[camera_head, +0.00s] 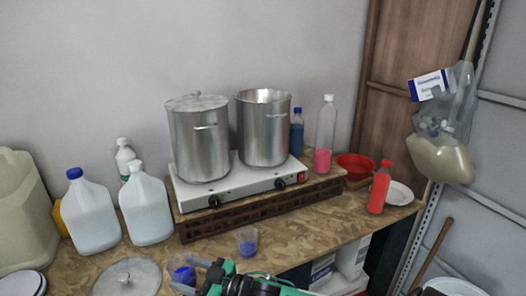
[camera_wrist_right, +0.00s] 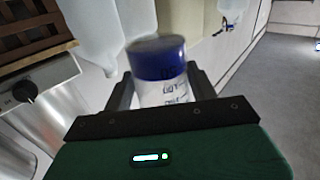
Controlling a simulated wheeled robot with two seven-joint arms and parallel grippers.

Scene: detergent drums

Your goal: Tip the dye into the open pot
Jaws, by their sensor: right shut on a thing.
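The open pot (camera_head: 264,130) is a tall steel pot without a lid on the right of a white two-burner hotplate (camera_head: 245,183). My right gripper (camera_head: 189,276), at the bottom of the head view, is shut on a small clear graduated cup with deep blue at one end (camera_head: 182,270). In the right wrist view the cup (camera_wrist_right: 165,94) sits between the black fingers, its blue end (camera_wrist_right: 158,58) away from the palm. The cup is in front of the hotplate, apart from the pot. The pot's inside bottom is hidden. My left gripper is not in view.
A lidded pot (camera_head: 200,140) stands left of the open pot. A second small cup with blue contents (camera_head: 247,241) is on the table in front of the hotplate. A loose lid (camera_head: 127,278) lies front left. Jugs (camera_head: 92,212) stand left; a red bottle (camera_head: 379,188) stands right.

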